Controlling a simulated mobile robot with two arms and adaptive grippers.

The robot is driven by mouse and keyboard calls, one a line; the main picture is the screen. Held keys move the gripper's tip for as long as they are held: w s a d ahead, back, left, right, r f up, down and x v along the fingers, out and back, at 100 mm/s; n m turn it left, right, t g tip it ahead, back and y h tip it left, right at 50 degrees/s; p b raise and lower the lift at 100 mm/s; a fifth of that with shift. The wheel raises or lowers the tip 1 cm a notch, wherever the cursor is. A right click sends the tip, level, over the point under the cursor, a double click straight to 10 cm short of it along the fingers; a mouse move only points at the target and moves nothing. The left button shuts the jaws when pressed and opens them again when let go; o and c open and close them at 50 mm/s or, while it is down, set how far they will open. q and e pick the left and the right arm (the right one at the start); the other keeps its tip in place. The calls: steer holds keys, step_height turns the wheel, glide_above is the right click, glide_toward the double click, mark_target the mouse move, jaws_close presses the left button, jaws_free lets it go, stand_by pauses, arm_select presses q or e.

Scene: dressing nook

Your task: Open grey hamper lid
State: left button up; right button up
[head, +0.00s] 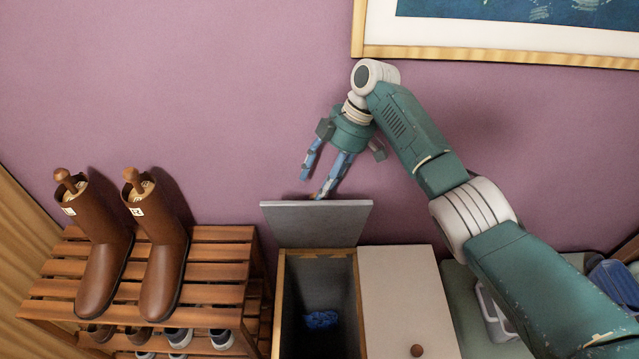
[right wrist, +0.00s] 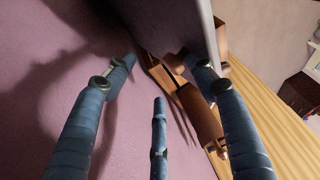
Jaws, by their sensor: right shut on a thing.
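The grey hamper lid (head: 318,224) is raised and stands steeply tilted at the back of its compartment, near the wall. The hamper's open left compartment (head: 281,300) shows a dark interior with a blue cloth (head: 321,320) at the bottom. My right gripper (head: 313,184) is at the lid's upper edge, its blue fingers pointing down, shut on the lid. In the right wrist view, the lid (right wrist: 180,22) comes in from the top between the fingers (right wrist: 165,80); the exact contact is hard to see. My left gripper is not in view.
A cream lid (head: 405,300) with a brown knob (head: 416,350) lies closed beside the open compartment. A wooden rack (head: 215,262) with brown boots (head: 158,250) and several shoes stands at left. A framed picture (head: 500,53) hangs above. A pale green surface (head: 470,310) lies at right.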

steer(key=v, duration=1)
steer(key=shift+d+r, duration=0.2)
steer(key=shift+r, duration=0.05)
